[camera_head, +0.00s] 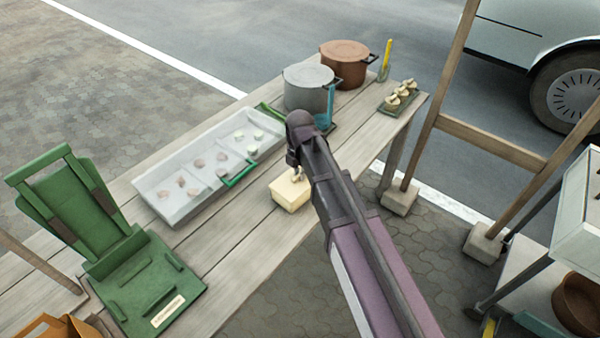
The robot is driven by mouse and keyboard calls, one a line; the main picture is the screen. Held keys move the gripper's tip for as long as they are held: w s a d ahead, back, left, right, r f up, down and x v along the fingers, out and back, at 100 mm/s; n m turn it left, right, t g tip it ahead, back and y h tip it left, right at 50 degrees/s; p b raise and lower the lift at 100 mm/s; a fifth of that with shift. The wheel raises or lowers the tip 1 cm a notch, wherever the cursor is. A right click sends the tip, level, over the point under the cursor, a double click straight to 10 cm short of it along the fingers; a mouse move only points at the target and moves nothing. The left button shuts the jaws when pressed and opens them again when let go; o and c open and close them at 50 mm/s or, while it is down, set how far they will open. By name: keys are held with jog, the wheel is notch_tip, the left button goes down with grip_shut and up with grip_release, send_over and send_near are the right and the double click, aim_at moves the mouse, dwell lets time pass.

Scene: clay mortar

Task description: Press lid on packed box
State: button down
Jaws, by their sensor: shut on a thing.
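A small pale yellow box (288,194) sits on the wooden table near its front edge, in the middle of the head view. Its top is flat and pale; I cannot make out a seam between lid and box. My gripper (297,174) points down at the far right part of the box top. It is shut on what looks like the lid there. The fingertips are small and partly hidden by my arm, so the exact grip is unclear.
A clear compartment tray (165,209) with small pieces and a green-handled tool (238,176) lie left. A grey pot (309,90), brown pot (345,62) and small tray (402,98) stand behind. A green folding press (150,285) is front left. Wooden posts stand right.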

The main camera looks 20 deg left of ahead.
jog(key=shift+f, duration=0.15)
dwell(0.3)
jog(key=c, duration=0.6)
grip_release()
jog(key=shift+o, duration=0.2)
jog(key=o, duration=0.4)
jog(key=shift+o, duration=0.2)
jog(key=shift+r+p, duration=2.85)
jog(key=shift+r, duration=0.15)
jog(key=shift+c, duration=0.2)
